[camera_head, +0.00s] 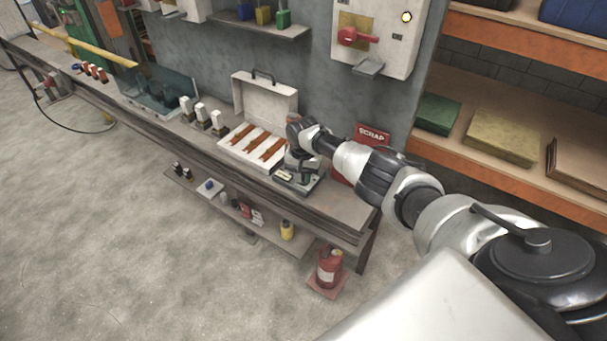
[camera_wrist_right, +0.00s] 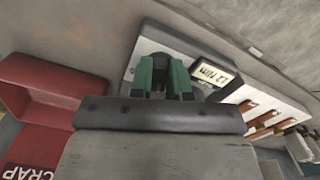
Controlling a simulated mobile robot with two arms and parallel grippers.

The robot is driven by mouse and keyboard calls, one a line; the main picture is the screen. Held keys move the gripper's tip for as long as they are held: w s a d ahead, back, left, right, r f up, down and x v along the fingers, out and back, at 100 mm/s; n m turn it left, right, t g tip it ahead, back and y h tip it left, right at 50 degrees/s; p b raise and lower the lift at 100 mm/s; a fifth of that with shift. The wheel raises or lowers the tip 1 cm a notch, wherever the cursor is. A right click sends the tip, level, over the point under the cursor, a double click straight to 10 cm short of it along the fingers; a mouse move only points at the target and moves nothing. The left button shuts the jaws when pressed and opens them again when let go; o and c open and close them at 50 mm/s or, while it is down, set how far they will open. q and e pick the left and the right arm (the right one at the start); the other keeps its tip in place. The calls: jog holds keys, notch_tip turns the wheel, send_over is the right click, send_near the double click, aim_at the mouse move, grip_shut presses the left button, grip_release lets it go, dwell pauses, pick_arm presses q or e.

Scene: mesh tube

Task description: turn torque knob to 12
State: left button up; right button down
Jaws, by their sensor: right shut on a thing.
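The torque device (camera_head: 300,181) sits on the workbench to the right of the open white case. My right gripper (camera_head: 297,166) reaches down over the device from above. In the right wrist view its two green fingers (camera_wrist_right: 162,72) are shut on the torque knob, which is mostly hidden between them. My left gripper is in neither view.
The white case (camera_head: 234,154) holds orange-brown tools, left of the device. A red SCRAP bin (camera_head: 374,134) stands close on the right, behind my arm. A wall box with a red handle (camera_head: 352,37) is above.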

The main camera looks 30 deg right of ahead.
jog(key=c, duration=1.1)
grip_release()
jog(key=shift+r, duration=0.1)
notch_tip(320, 180, up, 11)
jog(key=shift+f+p, duration=0.1)
jog(key=shift+p, duration=0.25)
jog(key=shift+f, duration=0.1)
